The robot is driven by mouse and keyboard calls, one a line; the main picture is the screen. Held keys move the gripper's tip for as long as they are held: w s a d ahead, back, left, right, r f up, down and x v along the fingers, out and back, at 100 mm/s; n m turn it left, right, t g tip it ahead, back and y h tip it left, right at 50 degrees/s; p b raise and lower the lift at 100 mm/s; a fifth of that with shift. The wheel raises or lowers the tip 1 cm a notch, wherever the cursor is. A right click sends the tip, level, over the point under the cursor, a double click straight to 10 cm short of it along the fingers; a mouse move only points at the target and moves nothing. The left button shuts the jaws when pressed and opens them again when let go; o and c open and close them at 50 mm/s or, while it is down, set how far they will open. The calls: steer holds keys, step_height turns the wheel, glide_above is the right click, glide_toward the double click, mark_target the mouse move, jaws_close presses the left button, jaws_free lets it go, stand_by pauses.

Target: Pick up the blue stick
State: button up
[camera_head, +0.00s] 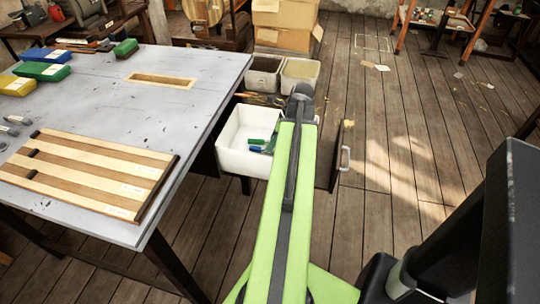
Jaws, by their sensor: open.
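A small blue piece (255,149), which looks like the blue stick, lies in a white bin (237,164) right of the table. A green piece lies beside it, and both are small and partly cut off by my green arm. My arm reaches forward over the right part of the bin and ends in a dark joint beyond it. My gripper's fingers cannot be made out; they are hidden or out of view.
The grey table (100,105) holds a slatted wooden rack (85,175), a blue box (46,55) and green and yellow boxes. Grey and cream bins (300,72) stand behind the white bin. An open panel with a handle (345,157) stands at its right.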

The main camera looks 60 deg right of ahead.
steer(key=b+x, duration=0.3)
steer(key=x, duration=0.1)
steer(key=shift+s+a+f, duration=0.1)
steer(key=shift+a+f, duration=0.05)
steer(key=shift+a, duration=0.05)
jaws_close()
